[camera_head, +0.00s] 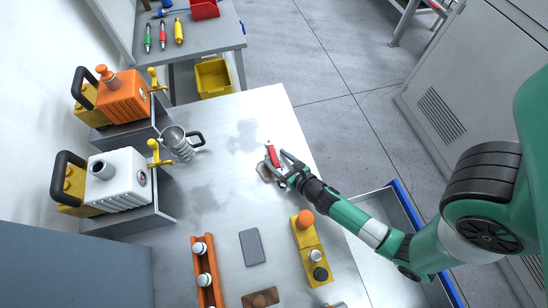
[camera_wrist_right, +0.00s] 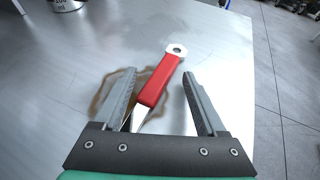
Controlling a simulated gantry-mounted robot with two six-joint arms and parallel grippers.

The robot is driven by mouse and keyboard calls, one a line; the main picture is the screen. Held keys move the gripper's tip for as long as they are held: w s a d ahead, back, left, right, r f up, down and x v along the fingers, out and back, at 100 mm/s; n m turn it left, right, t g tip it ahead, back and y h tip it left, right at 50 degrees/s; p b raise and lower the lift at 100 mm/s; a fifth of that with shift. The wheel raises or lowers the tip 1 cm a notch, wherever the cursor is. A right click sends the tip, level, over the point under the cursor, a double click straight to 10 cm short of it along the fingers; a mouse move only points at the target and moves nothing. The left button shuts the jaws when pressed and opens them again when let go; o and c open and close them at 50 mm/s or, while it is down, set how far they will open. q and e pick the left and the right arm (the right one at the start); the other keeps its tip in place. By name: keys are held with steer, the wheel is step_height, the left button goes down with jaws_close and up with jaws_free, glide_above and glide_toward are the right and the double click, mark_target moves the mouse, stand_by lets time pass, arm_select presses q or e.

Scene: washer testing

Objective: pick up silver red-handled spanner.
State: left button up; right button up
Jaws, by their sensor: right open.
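The silver spanner with a red handle (camera_head: 272,154) lies on the metal table near its right edge. In the right wrist view the red handle (camera_wrist_right: 160,80) lies between my spread fingers, with its silver ring end pointing away from me. My right gripper (camera_head: 275,168) is open and shows also in the wrist view (camera_wrist_right: 155,92). Its fingers stand on either side of the handle with gaps. Whether they are down at the spanner's height I cannot tell. The spanner's near end is partly hidden behind the left finger and gripper body. My left gripper is not in view.
A brown ring stain (camera_wrist_right: 105,88) marks the table under the spanner. A metal jug (camera_head: 178,145) stands by the orange and white machines at left. A yellow control box (camera_head: 310,248), grey slab (camera_head: 252,247) and orange rail (camera_head: 207,275) are nearer. The table's middle is clear.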

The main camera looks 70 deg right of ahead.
steer(key=shift+c, duration=0.3)
steer(key=shift+f, duration=0.1)
jaws_close()
